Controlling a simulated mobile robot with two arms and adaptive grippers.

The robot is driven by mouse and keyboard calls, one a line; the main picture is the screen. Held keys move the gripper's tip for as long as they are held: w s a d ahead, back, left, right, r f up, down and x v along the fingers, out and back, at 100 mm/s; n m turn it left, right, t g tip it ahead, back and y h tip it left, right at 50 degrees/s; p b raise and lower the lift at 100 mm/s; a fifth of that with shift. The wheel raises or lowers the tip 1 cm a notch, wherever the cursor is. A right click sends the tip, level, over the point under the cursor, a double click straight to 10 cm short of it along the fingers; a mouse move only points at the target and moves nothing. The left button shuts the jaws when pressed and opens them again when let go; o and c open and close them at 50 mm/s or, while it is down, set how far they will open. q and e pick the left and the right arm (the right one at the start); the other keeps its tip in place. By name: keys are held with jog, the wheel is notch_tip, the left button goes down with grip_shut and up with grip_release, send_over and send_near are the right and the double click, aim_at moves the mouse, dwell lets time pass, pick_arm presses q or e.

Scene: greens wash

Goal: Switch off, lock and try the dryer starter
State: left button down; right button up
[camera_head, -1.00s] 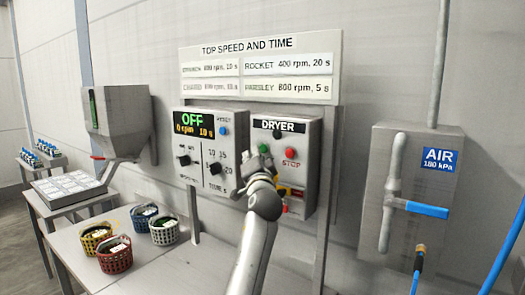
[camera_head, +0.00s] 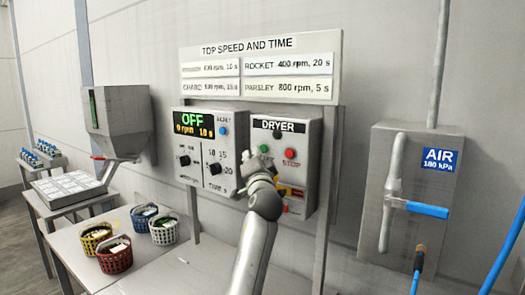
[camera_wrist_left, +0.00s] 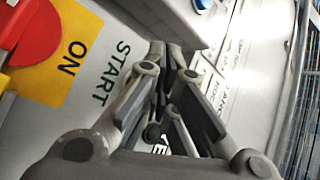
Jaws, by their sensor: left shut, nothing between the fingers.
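The dryer starter (camera_head: 309,150) is a grey box on the stand, labelled DRYER. Its front has a black knob (camera_head: 277,135), a green button (camera_head: 263,149) and a red STOP button (camera_head: 290,153). Low on the box a red and yellow switch (camera_head: 297,192) is partly hidden by my left wrist. The left wrist view shows its red handle (camera_wrist_left: 28,32) on a yellow plate marked ON, beside the word START. My left gripper (camera_head: 254,163) is shut and empty in front of the box's left side, below the green button. My right gripper is out of view. I cannot make out a lock.
A control panel (camera_head: 194,125) reading OFF, 0 rpm stands just left of the starter. A speed sign (camera_head: 260,65) hangs above. Several baskets (camera_head: 115,254) stand on the table at left. An air box (camera_head: 386,222) with a blue-handled valve is at right.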

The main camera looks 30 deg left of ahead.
pick_arm(q)
jog(key=shift+w, duration=0.35)
jog(key=shift+w+d+b, duration=0.1)
jog(key=shift+w+b, duration=0.25)
jog(key=shift+w, duration=0.1)
dwell(0.6)
jog(key=shift+s, duration=0.2)
jog(key=shift+s+p, duration=0.45)
jog(key=shift+s, duration=0.2)
jog(key=s, duration=0.1)
jog(key=s+p, duration=0.1)
jog(key=s, duration=0.1)
jog(key=s+p, duration=0.1)
jog(key=s, duration=0.1)
jog(key=shift+a, duration=0.25)
dwell(0.7)
